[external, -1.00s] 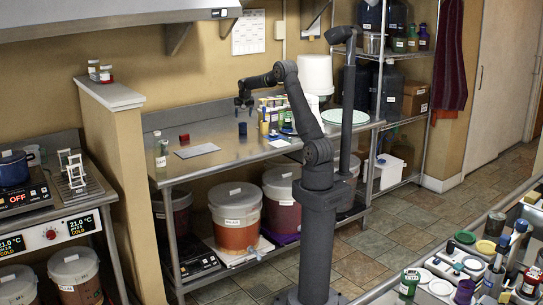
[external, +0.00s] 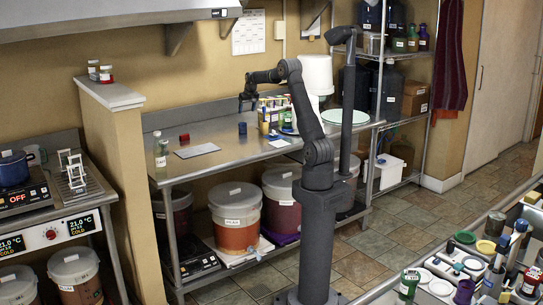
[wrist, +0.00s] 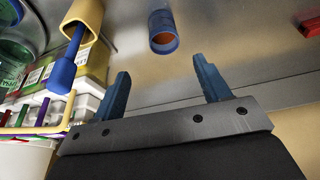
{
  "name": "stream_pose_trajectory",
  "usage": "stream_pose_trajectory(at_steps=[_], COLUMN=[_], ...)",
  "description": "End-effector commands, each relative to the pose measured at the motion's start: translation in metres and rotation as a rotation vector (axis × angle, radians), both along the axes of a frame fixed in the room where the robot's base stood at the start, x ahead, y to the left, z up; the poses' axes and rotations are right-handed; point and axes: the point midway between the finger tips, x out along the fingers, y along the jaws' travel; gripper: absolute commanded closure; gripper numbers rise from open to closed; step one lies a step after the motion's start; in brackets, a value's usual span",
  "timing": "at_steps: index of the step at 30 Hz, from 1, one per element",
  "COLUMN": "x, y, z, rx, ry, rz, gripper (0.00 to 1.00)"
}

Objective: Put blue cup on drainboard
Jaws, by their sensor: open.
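The blue cup (external: 242,128) stands on the steel table towards the back. In the wrist view the blue cup (wrist: 163,32) shows its open mouth with an orange-brown inside, beyond the fingertips. My gripper (external: 247,104) is above the table and above the cup in the external view. In the wrist view my gripper (wrist: 162,73) has its two blue fingers spread, with nothing between them. A ribbed metal board (external: 84,189) with white stands on the left counter may be the drainboard; I cannot tell for certain.
A yellow holder (wrist: 83,20) with a blue tool and a rack of bottles stand beside the cup. A red block (external: 184,137) and a flat grey sheet (external: 197,150) lie to its left. A tan partition (external: 122,170) rises between the table and the left counter.

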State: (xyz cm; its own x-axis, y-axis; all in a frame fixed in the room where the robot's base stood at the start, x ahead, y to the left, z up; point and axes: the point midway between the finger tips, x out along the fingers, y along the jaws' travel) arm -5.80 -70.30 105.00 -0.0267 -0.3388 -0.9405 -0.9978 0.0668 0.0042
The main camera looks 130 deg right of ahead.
Motion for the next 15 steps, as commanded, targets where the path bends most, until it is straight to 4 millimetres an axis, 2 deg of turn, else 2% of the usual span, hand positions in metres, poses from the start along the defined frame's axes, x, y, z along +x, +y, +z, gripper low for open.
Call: stream_pose_trajectory(at_steps=[7, 12, 15], x=[-0.016, -0.020, -0.019], y=[0.005, 0.007, 0.005], z=[0.021, 0.028, 0.024], rx=[-0.021, -0.041, -0.044], ry=[-0.013, -0.013, -0.013], rz=[0.319, 0.436, 0.460], gripper=[0.31, 0.31, 0.31])
